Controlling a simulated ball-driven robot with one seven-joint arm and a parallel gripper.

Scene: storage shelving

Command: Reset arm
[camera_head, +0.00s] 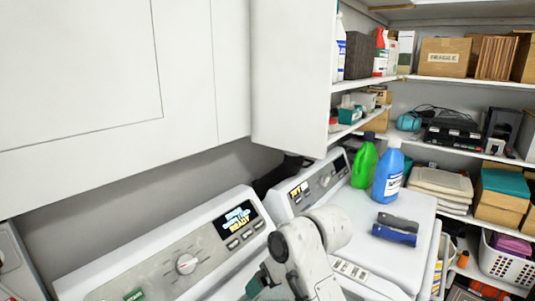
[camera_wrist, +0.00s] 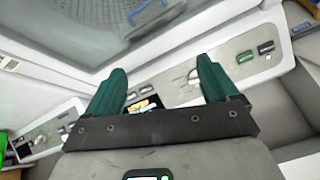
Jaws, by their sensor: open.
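My gripper (camera_wrist: 160,88) shows in the wrist view with its two green fingers spread apart and nothing between them. Beyond the fingers lies a washing machine control panel (camera_wrist: 180,85), with its display partly hidden behind the gripper. In the head view my white arm rises at the bottom centre, in front of the machines. Part of my gripper shows there as a dark green piece (camera_head: 254,287) at the lower edge, and its fingertips are not clear in that view.
Two white machines stand side by side, the left one with a lit display (camera_head: 238,217). On the right machine's top (camera_head: 355,215) are a green bottle (camera_head: 365,162), a blue bottle (camera_head: 388,175) and a dark blue object (camera_head: 394,234). Loaded shelves (camera_head: 465,148) fill the right; white cabinets (camera_head: 180,70) hang above.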

